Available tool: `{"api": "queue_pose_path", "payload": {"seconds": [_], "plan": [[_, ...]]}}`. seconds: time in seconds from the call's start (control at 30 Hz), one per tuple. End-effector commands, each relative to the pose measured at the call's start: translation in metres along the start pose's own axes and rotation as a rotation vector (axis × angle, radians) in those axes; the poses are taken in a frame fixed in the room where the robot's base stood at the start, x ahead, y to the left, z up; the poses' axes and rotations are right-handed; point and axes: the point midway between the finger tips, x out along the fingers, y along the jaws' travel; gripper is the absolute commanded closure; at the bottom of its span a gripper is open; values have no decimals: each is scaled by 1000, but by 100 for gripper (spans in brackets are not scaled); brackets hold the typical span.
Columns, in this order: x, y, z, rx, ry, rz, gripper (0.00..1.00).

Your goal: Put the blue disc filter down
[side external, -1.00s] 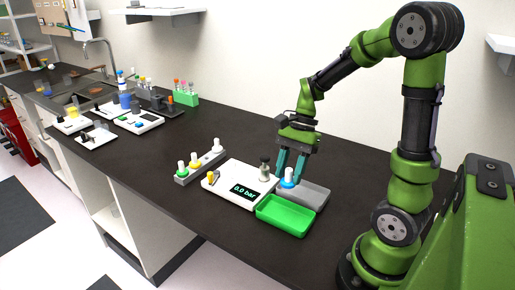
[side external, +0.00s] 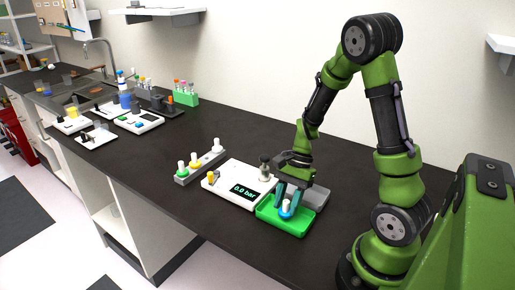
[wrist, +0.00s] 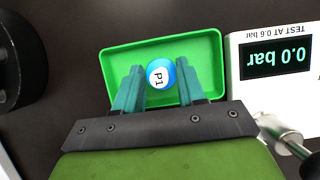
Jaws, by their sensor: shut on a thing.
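The blue disc filter (side external: 286,209), with a white top, is between the fingers of my gripper (side external: 287,204), over the green tray (side external: 296,231). I cannot tell whether the filter touches the tray floor. The tray looks otherwise empty.
The white pressure tester (side external: 222,191), reading 0.0 bar, stands close on the left.

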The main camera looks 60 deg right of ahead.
Motion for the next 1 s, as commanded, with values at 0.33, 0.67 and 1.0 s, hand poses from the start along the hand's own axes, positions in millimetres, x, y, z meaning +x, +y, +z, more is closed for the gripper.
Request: {"api": "queue_pose_path", "payload": {"seconds": [0.33, 0.67, 1.0], "plan": [[2, 0, -1, 0, 0, 0, 36], [0, 0, 0, -1, 1, -1, 35], [-59, -2, 0, -3, 3, -6, 35]]}}
